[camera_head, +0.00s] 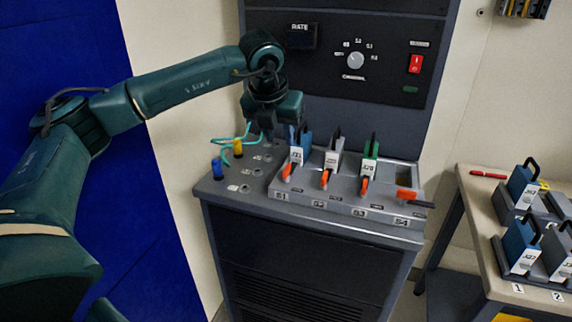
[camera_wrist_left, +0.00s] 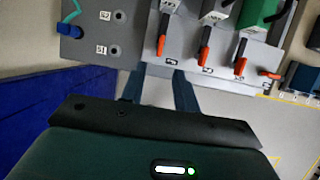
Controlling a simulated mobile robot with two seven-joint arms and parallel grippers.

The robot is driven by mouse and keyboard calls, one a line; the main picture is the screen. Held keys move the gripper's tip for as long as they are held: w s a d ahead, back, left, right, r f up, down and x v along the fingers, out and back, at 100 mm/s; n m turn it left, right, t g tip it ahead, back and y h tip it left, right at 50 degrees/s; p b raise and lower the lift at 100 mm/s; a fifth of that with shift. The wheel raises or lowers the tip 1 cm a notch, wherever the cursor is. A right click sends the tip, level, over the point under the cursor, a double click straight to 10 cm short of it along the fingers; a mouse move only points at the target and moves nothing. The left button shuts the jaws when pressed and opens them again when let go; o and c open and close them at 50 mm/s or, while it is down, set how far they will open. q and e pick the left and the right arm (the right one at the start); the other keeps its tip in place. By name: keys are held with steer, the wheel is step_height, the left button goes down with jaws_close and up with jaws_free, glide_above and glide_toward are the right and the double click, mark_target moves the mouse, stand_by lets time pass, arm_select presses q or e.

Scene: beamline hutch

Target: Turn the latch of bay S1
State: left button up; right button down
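Bay S1 is the leftmost bay of the grey rack (camera_head: 345,208) on the bench top. It holds a blue module (camera_head: 307,142) with a white label. Its orange latch (camera_head: 287,172) points toward the front edge, in line with the module. The latch also shows in the left wrist view (camera_wrist_left: 163,44). My left gripper (camera_head: 267,134) hangs behind and left of the S1 module, apart from the latch. In the left wrist view its two fingers (camera_wrist_left: 157,78) are spread with nothing between them, below the latch in the picture. My right gripper is out of view.
S2 holds a pale module (camera_head: 333,155) and S3 a green one (camera_head: 370,160); their latches also point frontward. S4 is empty, its latch (camera_head: 406,194) sideways. Cabled plugs (camera_head: 217,168) stand left of the rack. A side table (camera_head: 480,205) holds more modules.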

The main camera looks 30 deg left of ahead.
mark_target(286, 167)
arm_select(q)
steer(key=p+x, duration=0.1)
steer(key=x, duration=1)
steer(key=shift+f, duration=0.25)
steer(key=shift+c, duration=0.2)
jaws_close()
